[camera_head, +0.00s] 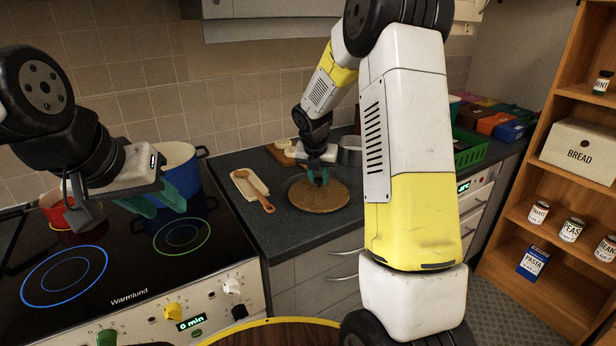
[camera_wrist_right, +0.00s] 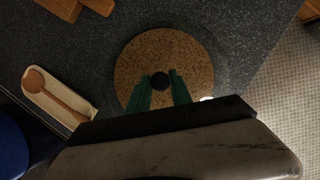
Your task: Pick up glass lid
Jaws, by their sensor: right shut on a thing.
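The glass lid shows mainly as its dark round knob (camera_wrist_right: 160,81); its clear glass is hard to make out over a round brown cork mat (camera_wrist_right: 140,60). The mat (camera_head: 325,199) lies on the dark counter right of the hob. My right gripper (camera_head: 317,180) points down over the mat's middle. In the right wrist view its green fingers (camera_wrist_right: 161,92) are on both sides of the knob and shut on it. I cannot tell whether the lid touches the mat. My left gripper (camera_head: 155,202) is open and empty above the hob.
A spoon rest with a wooden spoon (camera_head: 254,190) lies left of the mat. A blue pot (camera_head: 180,170) and a red pot (camera_head: 58,210) stand on the hob (camera_head: 120,270). A green crate (camera_head: 470,150) and colored boxes are at the back right. The counter's front edge is close to the mat.

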